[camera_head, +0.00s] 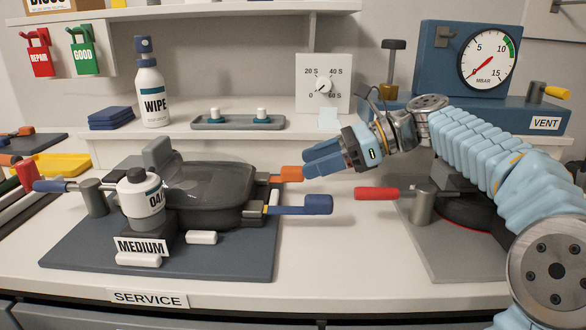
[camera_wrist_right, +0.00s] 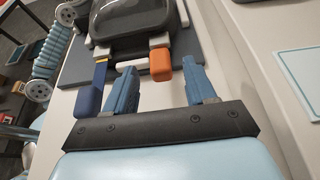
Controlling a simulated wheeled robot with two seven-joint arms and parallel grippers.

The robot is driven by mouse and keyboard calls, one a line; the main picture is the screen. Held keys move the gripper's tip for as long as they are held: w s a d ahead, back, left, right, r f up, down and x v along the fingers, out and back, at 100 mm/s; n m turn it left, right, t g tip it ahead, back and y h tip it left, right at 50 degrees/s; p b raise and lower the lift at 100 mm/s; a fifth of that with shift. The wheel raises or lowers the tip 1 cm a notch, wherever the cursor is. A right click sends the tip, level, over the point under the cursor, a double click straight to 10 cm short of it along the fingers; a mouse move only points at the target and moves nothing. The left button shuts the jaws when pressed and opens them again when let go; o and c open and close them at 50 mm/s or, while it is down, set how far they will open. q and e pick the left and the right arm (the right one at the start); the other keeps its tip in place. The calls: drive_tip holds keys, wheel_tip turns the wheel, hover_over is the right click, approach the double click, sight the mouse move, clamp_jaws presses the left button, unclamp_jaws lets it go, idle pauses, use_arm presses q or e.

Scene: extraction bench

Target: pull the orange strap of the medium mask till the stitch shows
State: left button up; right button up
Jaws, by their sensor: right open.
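The medium mask (camera_head: 208,192), a dark mask with a grey see-through visor, lies on a dark blue mat behind the MEDIUM sign (camera_head: 141,246). Its orange strap tab (camera_head: 287,174) sticks out to the right. A longer blue tab (camera_head: 305,206) sticks out in front of it. My right gripper (camera_head: 307,163) is open and empty, its fingers pointing left close to the orange tab. In the right wrist view the orange tab (camera_wrist_right: 160,65) appears between and just beyond the blue fingertips (camera_wrist_right: 162,74). I see no stitch mark clearly. My left gripper is not seen.
A canister marked 04 (camera_head: 142,195) stands in front of the mask. White blocks (camera_head: 201,237) lie on the mat. A red handle (camera_head: 376,193) sticks out from a grey mat at right. Behind are a WIPE bottle (camera_head: 151,90), a tray (camera_head: 238,123) and a timer (camera_head: 323,83).

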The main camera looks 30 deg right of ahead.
sight(297, 167)
drive_tip(key=x, duration=0.5)
drive_tip(key=shift+c, duration=0.3)
clamp_jaws()
